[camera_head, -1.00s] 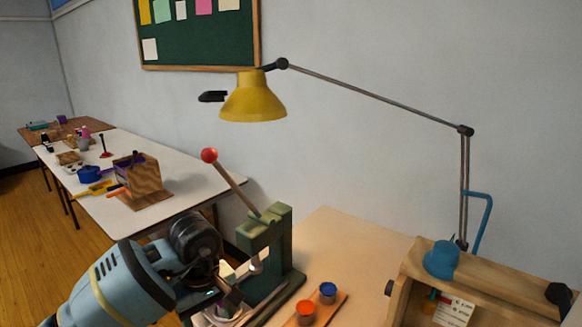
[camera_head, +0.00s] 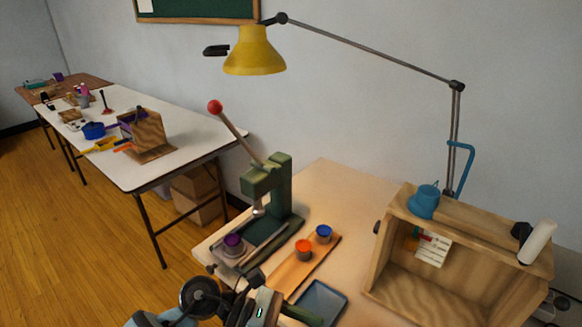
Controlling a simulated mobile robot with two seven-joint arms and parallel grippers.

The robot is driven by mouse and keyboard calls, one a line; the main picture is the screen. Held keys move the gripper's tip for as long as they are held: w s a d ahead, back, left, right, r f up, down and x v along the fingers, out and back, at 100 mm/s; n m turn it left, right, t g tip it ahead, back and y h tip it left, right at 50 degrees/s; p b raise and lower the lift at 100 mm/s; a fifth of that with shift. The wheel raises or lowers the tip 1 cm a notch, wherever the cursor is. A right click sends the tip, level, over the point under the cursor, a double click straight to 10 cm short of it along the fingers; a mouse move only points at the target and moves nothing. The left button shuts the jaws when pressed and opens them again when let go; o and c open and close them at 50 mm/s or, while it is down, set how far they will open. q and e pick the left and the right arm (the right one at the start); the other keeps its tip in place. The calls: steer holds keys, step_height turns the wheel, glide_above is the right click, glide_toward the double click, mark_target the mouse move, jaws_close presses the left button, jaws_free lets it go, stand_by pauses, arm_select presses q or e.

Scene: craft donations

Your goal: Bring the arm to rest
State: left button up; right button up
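My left arm comes in at the bottom edge, left of centre. My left gripper (camera_head: 258,303) is low in front of the light wooden table, near the green press (camera_head: 268,192). Its fingers are too small and overlapped to show whether they are open. A green bar-like thing (camera_head: 303,315) shows just right of it; I cannot tell whether it is held. My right gripper is not in view.
The press has a red-knobbed lever and a purple piece (camera_head: 233,243) at its base. A wooden strip (camera_head: 292,272) with an orange and a blue cup, a blue tray (camera_head: 320,296) and an open wooden box (camera_head: 455,262) stand nearby. A yellow lamp (camera_head: 254,52) hangs above.

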arm_select(q)
steer(key=s+a+f+m+t+y+p, duration=0.15)
steer(key=a+m+t, duration=0.65)
steer(key=m, duration=1)
steer(key=a+f+m+t+y+p, duration=0.1)
steer(key=a+f+m+t+y, duration=0.15)
steer(key=m+t, duration=1.25)
steer(key=s+a+f+n+g+y, duration=0.2)
steer(key=s+a+f+n+g, duration=0.1)
steer(key=s+a+f+n, duration=0.1)
steer(key=s+a+f+n+g+y+p, duration=0.1)
steer(key=s+a+f+n+g+y, duration=0.2)
steer(key=s, duration=0.6)
steer(key=s+a+f+n+g+y, duration=0.3)
steer(key=s+a+f+n+g, duration=0.1)
steer(key=s+f+n, duration=0.3)
steer(key=shift+s+a+f+g+p, duration=0.25)
steer(key=shift+a+f+g+p, duration=0.15)
steer(key=shift+a+f, duration=0.25)
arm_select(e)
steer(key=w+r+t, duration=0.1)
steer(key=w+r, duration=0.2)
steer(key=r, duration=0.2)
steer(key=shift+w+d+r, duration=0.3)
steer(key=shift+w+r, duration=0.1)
arm_select(q)
steer(key=shift+d, duration=0.1)
